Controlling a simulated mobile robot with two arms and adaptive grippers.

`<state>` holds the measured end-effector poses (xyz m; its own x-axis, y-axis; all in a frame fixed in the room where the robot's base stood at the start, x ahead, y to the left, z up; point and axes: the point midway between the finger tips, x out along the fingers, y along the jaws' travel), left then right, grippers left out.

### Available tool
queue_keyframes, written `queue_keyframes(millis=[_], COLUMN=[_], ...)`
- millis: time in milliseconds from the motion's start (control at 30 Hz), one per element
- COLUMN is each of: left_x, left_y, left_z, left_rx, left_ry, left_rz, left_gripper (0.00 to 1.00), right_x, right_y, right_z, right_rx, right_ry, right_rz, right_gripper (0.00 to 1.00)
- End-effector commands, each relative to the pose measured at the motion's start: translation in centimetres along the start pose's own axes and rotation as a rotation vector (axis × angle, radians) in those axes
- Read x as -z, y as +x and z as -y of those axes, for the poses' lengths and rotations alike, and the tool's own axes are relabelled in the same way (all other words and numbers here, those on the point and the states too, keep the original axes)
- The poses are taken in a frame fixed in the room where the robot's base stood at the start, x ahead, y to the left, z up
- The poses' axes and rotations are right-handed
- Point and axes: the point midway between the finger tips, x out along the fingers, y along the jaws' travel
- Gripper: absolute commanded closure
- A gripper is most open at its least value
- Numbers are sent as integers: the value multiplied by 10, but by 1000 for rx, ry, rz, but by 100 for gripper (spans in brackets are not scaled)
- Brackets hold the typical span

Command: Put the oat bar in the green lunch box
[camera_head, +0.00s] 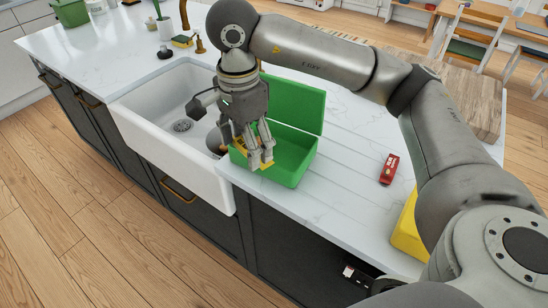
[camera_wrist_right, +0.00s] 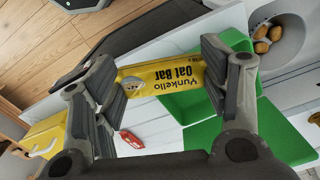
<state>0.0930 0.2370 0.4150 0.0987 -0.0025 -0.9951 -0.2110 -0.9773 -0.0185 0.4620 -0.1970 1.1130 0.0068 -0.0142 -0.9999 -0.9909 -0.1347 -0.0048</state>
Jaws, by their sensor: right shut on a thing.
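The green lunch box (camera_head: 292,158) stands open on the counter right of the sink, its lid raised at the back. My right gripper (camera_head: 254,152) is over the left part of the box, fingers pointing down. It is shut on the yellow oat bar (camera_head: 268,166), mostly hidden by the fingers in the head view. In the right wrist view the oat bar (camera_wrist_right: 165,78) spans between the fingers, its lettering readable, with the green box (camera_wrist_right: 196,105) behind it. Whether the bar touches the box I cannot tell. My left gripper is not in view.
A white sink (camera_head: 172,118) lies left of the box. A red packet (camera_head: 389,169) lies on the counter to the right, near a yellow container (camera_head: 408,236). A wooden board (camera_head: 474,100) lies farther back. The counter around the red packet is clear.

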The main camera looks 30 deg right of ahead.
Motion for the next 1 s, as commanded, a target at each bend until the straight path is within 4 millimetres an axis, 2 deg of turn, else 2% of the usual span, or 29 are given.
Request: queue_keyframes(millis=[100, 200, 400, 467, 667, 767, 800, 1000], left_x=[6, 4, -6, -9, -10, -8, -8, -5], left_y=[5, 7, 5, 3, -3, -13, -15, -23], left_z=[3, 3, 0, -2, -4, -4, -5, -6], left_rx=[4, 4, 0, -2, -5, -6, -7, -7], left_ry=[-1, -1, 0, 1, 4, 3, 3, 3], left_rz=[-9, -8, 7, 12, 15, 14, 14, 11], left_gripper=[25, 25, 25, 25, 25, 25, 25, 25], right_x=[1, 2, 11, 21, 68, 93, 100, 124], right_y=[-14, -23, -26, -22, 1, 8, 17, 51], right_z=[8, 11, 15, 16, 24, 29, 30, 35], right_rx=[-1, -5, -12, -15, -17, -15, -17, -13], right_ry=[207, 330, 433, 438, 439, 440, 436, 432], right_rz=[7, 10, 13, 14, 13, 11, 10, 11], right_gripper=[55, 55, 55, 55, 55, 55, 55, 55])
